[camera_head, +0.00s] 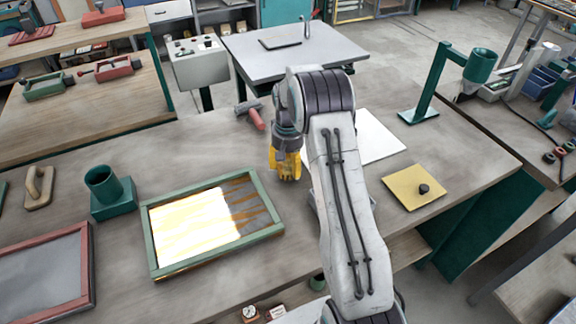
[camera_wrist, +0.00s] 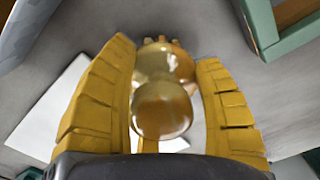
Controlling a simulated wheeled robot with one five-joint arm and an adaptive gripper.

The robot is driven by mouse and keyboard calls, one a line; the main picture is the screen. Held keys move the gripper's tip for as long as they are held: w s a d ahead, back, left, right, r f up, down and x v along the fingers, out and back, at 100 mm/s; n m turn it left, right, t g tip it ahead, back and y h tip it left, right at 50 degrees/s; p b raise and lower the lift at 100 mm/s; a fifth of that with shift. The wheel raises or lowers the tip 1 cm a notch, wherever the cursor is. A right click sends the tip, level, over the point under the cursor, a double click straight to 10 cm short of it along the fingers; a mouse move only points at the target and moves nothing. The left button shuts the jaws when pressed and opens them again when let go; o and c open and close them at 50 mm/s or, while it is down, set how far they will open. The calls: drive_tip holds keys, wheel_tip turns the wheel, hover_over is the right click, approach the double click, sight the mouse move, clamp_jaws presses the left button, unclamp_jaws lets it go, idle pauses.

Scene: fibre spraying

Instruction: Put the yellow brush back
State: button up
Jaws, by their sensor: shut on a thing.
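My gripper (camera_head: 286,172) has yellow fingers and hangs over the middle of the workbench, right of the green-framed screen. In the wrist view, my gripper (camera_wrist: 168,52) is closed around the yellow brush (camera_wrist: 162,108). The brush's glossy, rounded yellow handle end faces the camera between the two fingers. Its far end is mostly hidden behind the handle. In the head view I cannot tell the brush from the yellow fingers. A green cup on a block (camera_head: 110,192) stands left of the screen, and it looks empty.
The green-framed screen (camera_head: 155,245) lies left of my gripper. A red-handled hammer (camera_head: 256,118) lies behind. A white sheet (camera_head: 378,138) and a yellow plate (camera_head: 400,192) with a black knob lie right. A green stand with a cup (camera_head: 425,100) rises at the back right.

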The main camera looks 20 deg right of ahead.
drive_tip(key=shift+f, duration=0.6)
drive_tip(key=shift+f, duration=0.2)
drive_tip(key=o, duration=1.1)
drive_tip(key=shift+r, duration=0.1)
